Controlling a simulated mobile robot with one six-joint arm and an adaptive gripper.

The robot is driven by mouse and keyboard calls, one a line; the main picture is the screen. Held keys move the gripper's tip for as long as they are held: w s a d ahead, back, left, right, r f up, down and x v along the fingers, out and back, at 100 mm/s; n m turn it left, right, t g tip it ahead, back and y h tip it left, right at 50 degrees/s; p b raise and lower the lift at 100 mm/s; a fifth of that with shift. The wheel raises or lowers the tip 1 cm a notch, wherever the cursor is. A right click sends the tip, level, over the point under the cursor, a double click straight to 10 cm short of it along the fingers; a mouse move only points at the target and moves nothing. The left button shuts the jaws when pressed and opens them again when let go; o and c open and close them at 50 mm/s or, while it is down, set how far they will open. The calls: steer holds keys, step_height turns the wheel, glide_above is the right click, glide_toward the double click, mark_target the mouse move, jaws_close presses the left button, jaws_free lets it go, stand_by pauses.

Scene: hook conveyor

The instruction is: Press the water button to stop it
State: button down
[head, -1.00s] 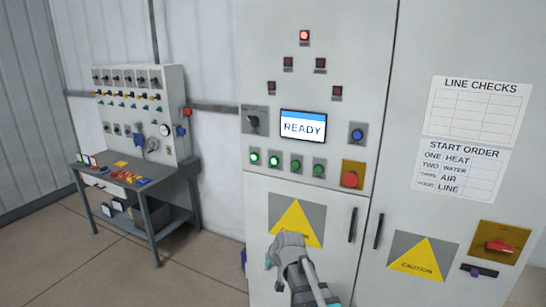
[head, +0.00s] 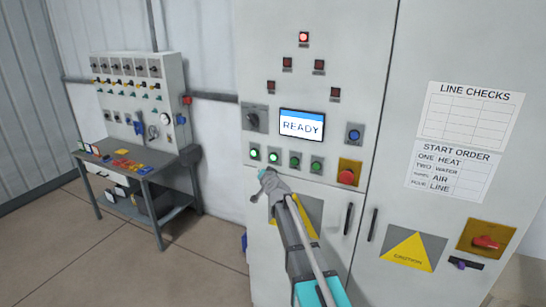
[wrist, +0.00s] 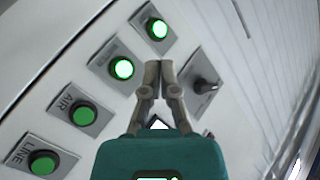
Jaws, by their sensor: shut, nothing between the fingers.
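The control panel has a row of green buttons. In the wrist view the lower two are labelled LINE (wrist: 44,162) and AIR (wrist: 84,114). The button beside AIR, water by the posted order, is brightly lit (wrist: 122,68); it is second from left in the head view (head: 273,157). The heat button (wrist: 157,28) at the row's end is also brightly lit. My gripper (wrist: 158,64) is shut and empty, its tips appearing just right of the water button. In the head view my gripper (head: 266,176) is just below the row. Contact cannot be told.
A rotary switch (head: 254,118), a screen reading READY (head: 302,125), a blue button (head: 354,133) and a red mushroom button (head: 347,177) share the panel. A red lamp (head: 304,37) is lit above. A workbench (head: 137,170) stands left; a red handle (head: 487,243) is lower right.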

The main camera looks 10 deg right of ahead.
mark_target(270, 157)
steer(key=shift+w+d, duration=0.1)
stand_by(0.3)
steer(key=shift+w+d, duration=0.85)
steer(key=shift+w, duration=0.3)
steer(key=shift+w+d, duration=0.8)
steer(key=shift+w, duration=0.3)
steer(key=shift+w+d, duration=0.85)
steer(key=shift+w, duration=0.3)
steer(key=shift+w+d, duration=0.1)
steer(key=shift+w, duration=0.1)
steer(key=shift+w+d, duration=0.15)
steer(key=shift+w, duration=0.05)
steer(key=shift+w+d, duration=0.25)
steer(key=shift+w, duration=0.05)
stand_by(0.6)
steer(key=shift+s+a, duration=0.5)
steer(key=shift+s, duration=0.15)
stand_by(0.4)
